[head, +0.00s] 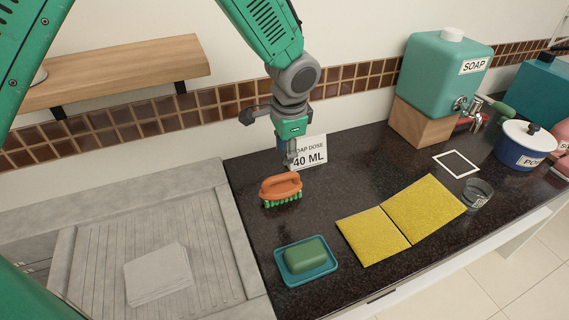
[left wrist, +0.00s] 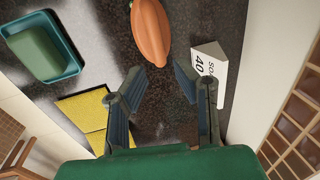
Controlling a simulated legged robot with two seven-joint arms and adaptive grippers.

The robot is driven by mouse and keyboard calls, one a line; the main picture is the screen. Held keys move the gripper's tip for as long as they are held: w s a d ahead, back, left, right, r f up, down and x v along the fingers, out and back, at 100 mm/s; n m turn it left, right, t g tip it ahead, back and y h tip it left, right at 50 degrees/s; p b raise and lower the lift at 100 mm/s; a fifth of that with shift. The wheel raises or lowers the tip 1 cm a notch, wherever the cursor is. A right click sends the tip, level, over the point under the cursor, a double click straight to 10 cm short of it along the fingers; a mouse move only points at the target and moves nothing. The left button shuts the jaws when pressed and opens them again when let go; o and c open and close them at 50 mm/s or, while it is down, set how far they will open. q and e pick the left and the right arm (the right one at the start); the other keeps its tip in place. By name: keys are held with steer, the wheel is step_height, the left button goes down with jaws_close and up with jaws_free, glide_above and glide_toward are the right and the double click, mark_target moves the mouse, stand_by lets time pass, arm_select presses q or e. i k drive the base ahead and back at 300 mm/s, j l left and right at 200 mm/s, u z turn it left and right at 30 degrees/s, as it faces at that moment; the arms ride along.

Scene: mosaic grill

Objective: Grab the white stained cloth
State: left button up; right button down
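A folded pale grey-white cloth (head: 158,275) lies flat on the ribbed grey surface at the lower left of the head view. I cannot make out stains on it. My left gripper (head: 290,160) is well to the right of the cloth and beyond it, over the dark counter behind the orange brush. In the left wrist view my left gripper (left wrist: 159,72) has its fingers apart with nothing between them. The cloth is not in the left wrist view. My right gripper is in neither view.
On the dark counter (head: 245,190) are an orange brush (head: 281,187), green soap on a teal dish (head: 305,272), yellow sponge cloths (head: 423,208), a glass (head: 478,194) and a "40 ML" sign (head: 310,152). A soap dispenser (head: 440,80) and pot (head: 522,145) stand right. A wooden shelf (head: 130,70) overhangs the left.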

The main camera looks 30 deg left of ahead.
mark_target(164, 271)
steer(key=k, duration=1.5)
